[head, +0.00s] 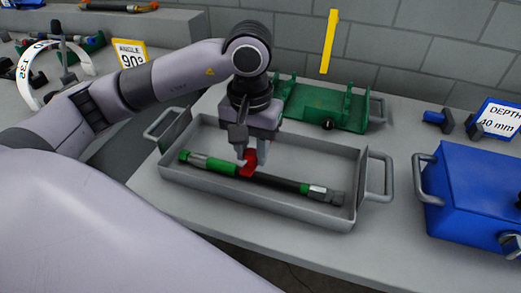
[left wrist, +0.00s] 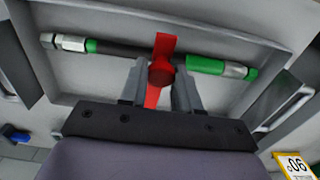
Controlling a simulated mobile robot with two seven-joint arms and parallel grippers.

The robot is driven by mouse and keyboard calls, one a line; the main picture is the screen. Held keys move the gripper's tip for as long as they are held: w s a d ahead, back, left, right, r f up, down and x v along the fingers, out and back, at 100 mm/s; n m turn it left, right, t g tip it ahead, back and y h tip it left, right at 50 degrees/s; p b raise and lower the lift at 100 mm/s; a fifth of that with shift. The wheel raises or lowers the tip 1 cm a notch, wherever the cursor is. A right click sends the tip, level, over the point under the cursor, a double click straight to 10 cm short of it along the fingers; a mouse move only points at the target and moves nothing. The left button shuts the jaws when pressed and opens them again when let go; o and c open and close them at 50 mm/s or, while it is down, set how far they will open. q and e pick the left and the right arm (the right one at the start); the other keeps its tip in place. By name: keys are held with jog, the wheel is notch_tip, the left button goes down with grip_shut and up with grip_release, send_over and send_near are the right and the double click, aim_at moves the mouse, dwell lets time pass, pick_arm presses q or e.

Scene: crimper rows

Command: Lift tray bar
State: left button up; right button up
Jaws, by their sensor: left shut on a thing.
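A shallow grey tray (head: 190,182) with a handle at each end stands on the bench. A dark hose (head: 280,183) with green sleeves and metal ends lies lengthwise in it. A short red bar (head: 249,163) crosses the hose; it also shows in the left wrist view (left wrist: 165,43), with a round red knob (left wrist: 161,72) at its middle. My left gripper (head: 252,162) points down into the tray, shut on the red bar at its knob. The fingers (left wrist: 160,88) partly hide the bar. Whether the bar touches the hose, I cannot tell. My right gripper is out of view.
A green fixture (head: 325,108) stands behind the tray, with a yellow upright strip (head: 329,42) above it. A blue box (head: 470,190) with a handle stands to the right, near a depth sign (head: 499,119). An angle sign (head: 131,55) stands at the back left.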

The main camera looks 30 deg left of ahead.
pick_arm(q)
jog(key=shift+w+a+r+p, duration=0.1)
jog(key=shift+w+r+p, duration=0.3)
jog(key=shift+r, duration=0.45)
jog(key=shift+w+a+r+p, duration=0.1)
jog(key=shift+w+r+p, duration=0.3)
jog(key=shift+r, duration=0.5)
jog(key=shift+w+a+r+p, duration=0.1)
jog(key=shift+w+r+p, duration=0.25)
jog(key=shift+r, duration=0.5)
jog(key=shift+w+r, duration=0.1)
jog(key=shift+w, duration=0.05)
jog(key=w+a+r+p, duration=0.2)
jog(key=w+r, duration=0.3)
jog(key=w, duration=0.3)
jog(key=shift+p, duration=0.7)
jog(key=shift+w+r, duration=0.1)
jog(key=shift+r, duration=0.05)
